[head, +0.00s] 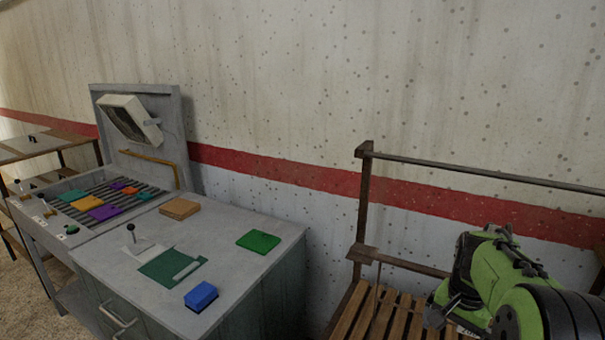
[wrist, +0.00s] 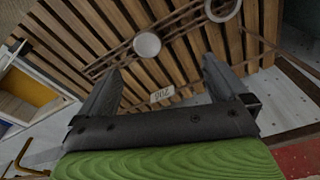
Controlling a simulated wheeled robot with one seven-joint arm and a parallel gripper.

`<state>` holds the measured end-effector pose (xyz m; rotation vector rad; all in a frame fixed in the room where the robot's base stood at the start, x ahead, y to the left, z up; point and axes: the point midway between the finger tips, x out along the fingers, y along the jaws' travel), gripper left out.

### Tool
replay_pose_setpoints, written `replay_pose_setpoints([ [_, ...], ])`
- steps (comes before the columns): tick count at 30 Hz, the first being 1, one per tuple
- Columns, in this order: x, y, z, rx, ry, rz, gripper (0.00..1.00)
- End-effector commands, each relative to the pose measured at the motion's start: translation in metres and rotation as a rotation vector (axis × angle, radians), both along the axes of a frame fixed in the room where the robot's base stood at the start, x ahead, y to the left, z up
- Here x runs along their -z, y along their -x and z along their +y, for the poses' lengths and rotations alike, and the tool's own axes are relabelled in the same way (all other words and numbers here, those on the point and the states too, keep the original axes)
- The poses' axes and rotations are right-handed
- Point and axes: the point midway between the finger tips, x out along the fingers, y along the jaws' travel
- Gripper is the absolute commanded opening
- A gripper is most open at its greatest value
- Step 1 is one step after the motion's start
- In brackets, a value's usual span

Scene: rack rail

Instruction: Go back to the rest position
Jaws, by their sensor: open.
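My gripper (wrist: 162,72) shows in the wrist view with its two dark fingers wide apart and nothing held between them. It is over a slatted wooden rack (wrist: 100,28). In the head view my green and black arm is at the lower right, in front of the same slatted rack (head: 378,318), and mostly hides the gripper. Beyond the fingers in the wrist view are a pale round piece (wrist: 147,44) and a second one (wrist: 222,8) by a dark rail. A small label (wrist: 162,94) with upside-down writing sits between the fingers.
A wooden post (head: 362,205) and a grey rail (head: 480,172) rise behind the rack. To the left, a grey cabinet (head: 290,232) bears a blue block (head: 201,296), a green piece (head: 258,241) and a tan block (head: 180,208). A gap separates cabinet and rack.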

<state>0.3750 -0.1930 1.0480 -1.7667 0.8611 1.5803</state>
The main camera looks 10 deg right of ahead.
Motion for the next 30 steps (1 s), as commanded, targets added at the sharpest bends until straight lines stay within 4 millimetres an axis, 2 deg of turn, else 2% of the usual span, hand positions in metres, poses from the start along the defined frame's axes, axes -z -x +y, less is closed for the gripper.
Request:
replay_pose_setpoints([
  [1,-0.028,0.012,0.03,-0.099,0.033,-0.034,1.0],
  [3,-0.053,0.033,0.065,-0.23,0.068,-0.076,1.0],
  [6,-0.077,0.07,0.109,-0.41,0.112,-0.14,1.0],
  [9,-0.088,0.113,0.146,-0.59,0.148,-0.211,1.0],
  [12,-0.088,0.152,0.171,-0.748,0.173,-0.279,1.0],
  [15,-0.081,0.178,0.185,-0.854,0.186,-0.328,1.0],
  [18,-0.076,0.189,0.19,-0.905,0.192,-0.351,1.0],
  [30,-0.075,0.19,0.191,-0.91,0.192,-0.351,1.0],
])
